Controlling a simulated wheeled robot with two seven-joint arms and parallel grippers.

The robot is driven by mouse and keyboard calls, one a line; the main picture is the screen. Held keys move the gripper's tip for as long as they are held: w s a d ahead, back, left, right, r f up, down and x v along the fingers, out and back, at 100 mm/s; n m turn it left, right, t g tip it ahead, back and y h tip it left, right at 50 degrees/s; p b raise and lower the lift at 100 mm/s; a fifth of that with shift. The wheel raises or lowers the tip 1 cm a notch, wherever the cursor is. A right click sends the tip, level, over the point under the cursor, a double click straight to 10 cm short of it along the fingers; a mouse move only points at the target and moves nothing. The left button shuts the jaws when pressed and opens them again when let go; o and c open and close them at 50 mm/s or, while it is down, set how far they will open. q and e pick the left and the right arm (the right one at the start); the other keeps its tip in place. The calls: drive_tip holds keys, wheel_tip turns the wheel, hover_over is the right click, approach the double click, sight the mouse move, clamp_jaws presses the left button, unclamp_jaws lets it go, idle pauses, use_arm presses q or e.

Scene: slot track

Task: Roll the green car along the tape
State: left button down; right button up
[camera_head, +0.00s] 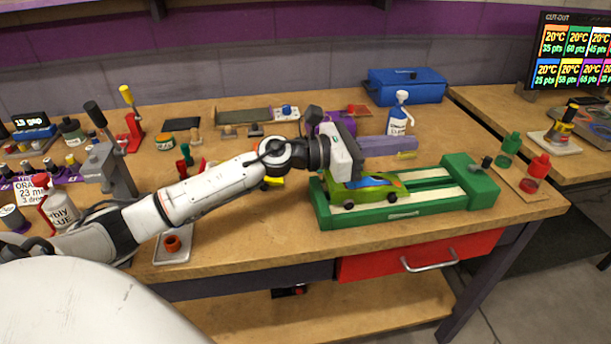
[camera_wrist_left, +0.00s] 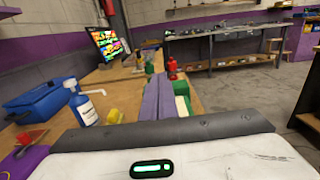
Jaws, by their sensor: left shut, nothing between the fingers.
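The green car (camera_head: 362,192), with a blue patch on top, stands at the left end of a green slot track (camera_head: 405,211). Pale tape strips (camera_head: 438,192) run along the track to a raised green block (camera_head: 469,181) at its right end. My left gripper (camera_head: 412,148) is shut and empty, its long purple-grey fingers pointing right. In the head view it appears above and behind the car, apart from it. The fingers also show in the left wrist view (camera_wrist_left: 158,84), beside the green track (camera_wrist_left: 181,90); the car is not visible there. My right gripper is not in view.
A spray bottle (camera_head: 398,120) and a blue box (camera_head: 407,85) stand behind the track. Green (camera_head: 510,144) and red (camera_head: 537,170) bottles stand to its right. A red drawer (camera_head: 420,255) is below the table edge. Tools and bottles crowd the left side.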

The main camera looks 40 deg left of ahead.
use_arm(q)
drive_tip(key=p, duration=0.2)
approach(325, 173)
drive_tip(key=w+d+r, duration=0.3)
drive_tip(key=w+r, duration=0.1)
drive_tip(key=r, duration=0.1)
wheel_tip(325, 173, down, 5)
drive_tip(key=shift+w+f+b, duration=0.2)
drive_tip(key=shift+f+b, duration=0.05)
drive_tip(key=shift+b, duration=0.05)
drive_tip(key=shift+w+d+r, duration=0.25)
drive_tip(key=shift+d, duration=0.05)
drive_tip(key=shift+w+d+f, duration=0.1)
drive_tip(key=shift+w+d, duration=0.05)
